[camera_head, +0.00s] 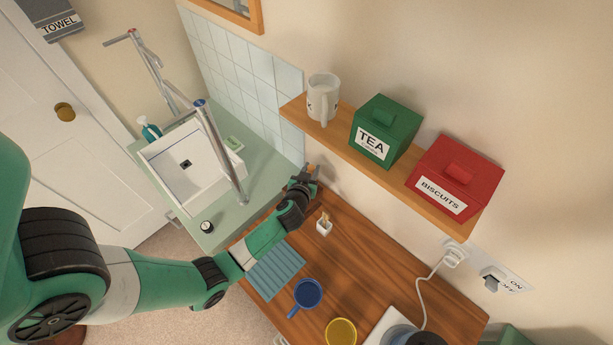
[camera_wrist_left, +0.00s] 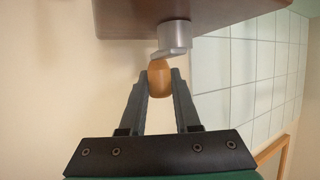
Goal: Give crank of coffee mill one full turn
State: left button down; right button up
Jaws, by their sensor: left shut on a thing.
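The coffee mill shows in the left wrist view as a grey metal cylinder (camera_wrist_left: 175,36) against a brown wooden surface. A short grey crank arm (camera_wrist_left: 164,54) juts from it to an orange-brown knob (camera_wrist_left: 159,80). My left gripper (camera_wrist_left: 159,84) has one finger on each side of the knob and is shut on it. In the head view my left gripper (camera_head: 311,172) is at the far corner of the wooden worktop (camera_head: 356,253), by the wall. There the gripper mostly hides the mill. My right gripper is not in view.
A shelf (camera_head: 345,148) with a mug (camera_head: 323,98), a green tea tin (camera_head: 385,131) and a red biscuit tin (camera_head: 457,176) hangs close by. A small white holder (camera_head: 324,227), ribbed mat (camera_head: 275,271), blue pan (camera_head: 307,293) and yellow cup (camera_head: 341,333) stand nearer.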

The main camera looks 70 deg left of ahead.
pick_arm(q)
jog(key=shift+d+r+m+t+h+p, duration=0.2)
jog(key=shift+m+t+h+p, duration=0.15)
jog(key=shift+p, duration=0.4)
jog(key=shift+w+f+m+t+h+p, duration=0.1)
jog(key=shift+m+t+h+p, duration=0.15)
jog(key=shift+m+p, duration=0.1)
jog(key=shift+d+f, duration=0.1)
jog(key=shift+d+m+t+h+p, duration=0.15)
jog(key=shift+m+t+h+p, duration=0.2)
jog(key=shift+p, duration=0.55)
jog(key=shift+w+d+m+t+h+p, duration=0.15)
jog(key=shift+m+t+h+p, duration=0.3)
jog(key=shift+p, duration=0.6)
